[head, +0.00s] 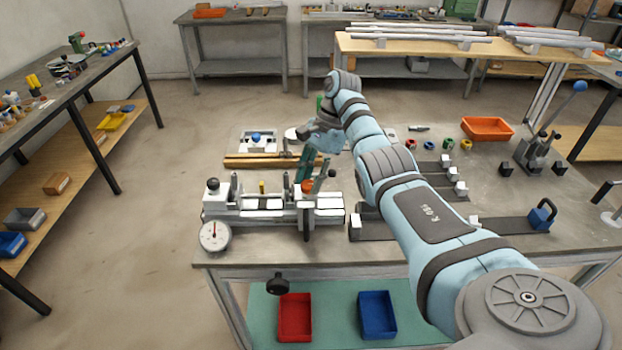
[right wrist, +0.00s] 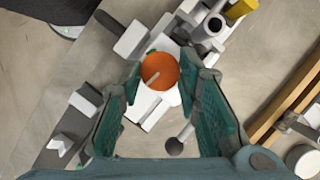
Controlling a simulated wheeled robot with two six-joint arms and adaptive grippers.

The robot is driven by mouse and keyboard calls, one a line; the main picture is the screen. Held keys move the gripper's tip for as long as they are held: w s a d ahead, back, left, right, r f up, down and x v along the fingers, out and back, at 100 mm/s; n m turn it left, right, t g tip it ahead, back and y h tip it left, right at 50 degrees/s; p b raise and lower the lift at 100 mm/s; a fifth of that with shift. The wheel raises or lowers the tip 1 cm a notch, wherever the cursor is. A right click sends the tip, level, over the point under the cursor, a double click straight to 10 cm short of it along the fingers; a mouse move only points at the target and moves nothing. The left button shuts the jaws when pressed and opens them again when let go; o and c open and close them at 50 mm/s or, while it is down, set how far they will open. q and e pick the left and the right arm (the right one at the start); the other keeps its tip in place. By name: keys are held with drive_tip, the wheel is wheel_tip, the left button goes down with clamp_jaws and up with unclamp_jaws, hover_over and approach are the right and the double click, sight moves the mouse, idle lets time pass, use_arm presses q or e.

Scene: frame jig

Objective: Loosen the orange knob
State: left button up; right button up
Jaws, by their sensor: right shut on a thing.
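The orange knob (head: 307,187) sits on top of the pale clamping jig (head: 240,212) near the table's left front corner. In the right wrist view the knob (right wrist: 159,70) is round, with a pale bar mark on its top. My right gripper (head: 306,168) reaches down over it from above. Its green-padded fingers (right wrist: 158,84) stand on both sides of the knob and are shut on it. The fingers partly hide the knob in the head view. My left gripper is in neither view.
A dial gauge (head: 214,236) stands at the jig's left front. Upright posts and a black ball lever (right wrist: 174,146) stand close around the knob. Wooden bars (head: 262,160) lie behind the jig. An orange tray (head: 487,129) is at the back right.

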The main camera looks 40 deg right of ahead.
idle(0.3)
drive_tip(key=o, duration=1.1)
drive_tip(key=shift+o, duration=0.2)
